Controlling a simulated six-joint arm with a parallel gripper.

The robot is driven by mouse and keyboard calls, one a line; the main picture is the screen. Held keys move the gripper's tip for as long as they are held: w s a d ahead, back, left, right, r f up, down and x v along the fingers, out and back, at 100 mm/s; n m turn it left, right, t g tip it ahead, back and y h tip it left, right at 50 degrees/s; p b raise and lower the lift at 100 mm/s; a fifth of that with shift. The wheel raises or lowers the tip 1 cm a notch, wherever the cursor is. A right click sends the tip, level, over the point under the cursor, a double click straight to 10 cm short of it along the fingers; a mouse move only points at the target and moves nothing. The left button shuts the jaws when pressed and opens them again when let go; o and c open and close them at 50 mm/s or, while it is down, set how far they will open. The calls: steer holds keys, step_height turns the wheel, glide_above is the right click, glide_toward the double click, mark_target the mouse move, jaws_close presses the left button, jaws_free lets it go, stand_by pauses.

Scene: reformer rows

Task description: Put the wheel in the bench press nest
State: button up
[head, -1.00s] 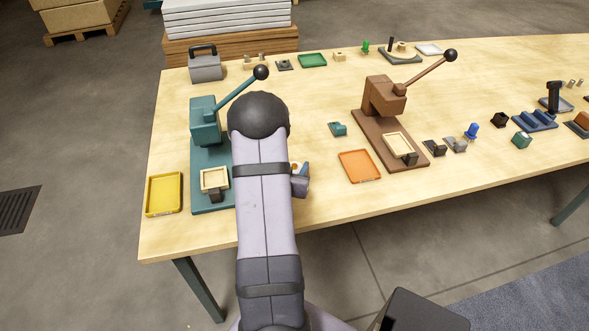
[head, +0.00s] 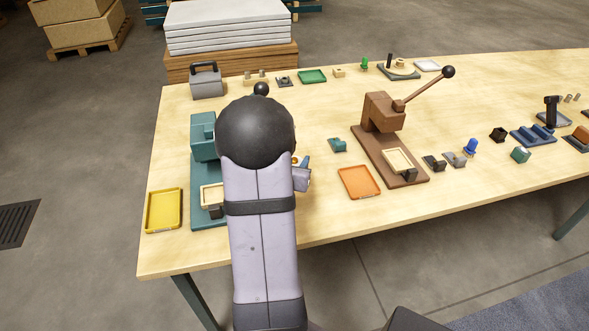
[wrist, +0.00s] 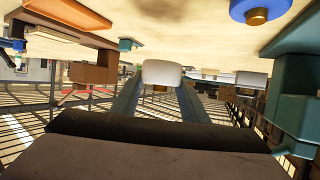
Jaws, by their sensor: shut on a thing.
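In the wrist view a white, rounded wheel (wrist: 162,73) with a brass-coloured bit below it sits between the two blue fingers of my gripper (wrist: 160,82), which is shut on it. In the head view my gripper (head: 301,163) shows only partly beside my arm, between the two presses. A teal bench press (head: 203,140) stands at left with a cream-framed nest (head: 210,196), partly behind my arm. A brown bench press (head: 383,112) stands to the right with another cream-framed nest (head: 398,161). The wrist view looks upside down, with the tabletop along its top.
A blue disc with brass hub (wrist: 260,9) is near the teal press in the wrist view. A yellow tray (head: 163,211), an orange tray (head: 359,182) and a small teal block (head: 338,145) lie on the table. Several small parts crowd its right side.

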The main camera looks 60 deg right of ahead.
steer(key=shift+r, duration=0.55)
steer(key=shift+w, duration=0.1)
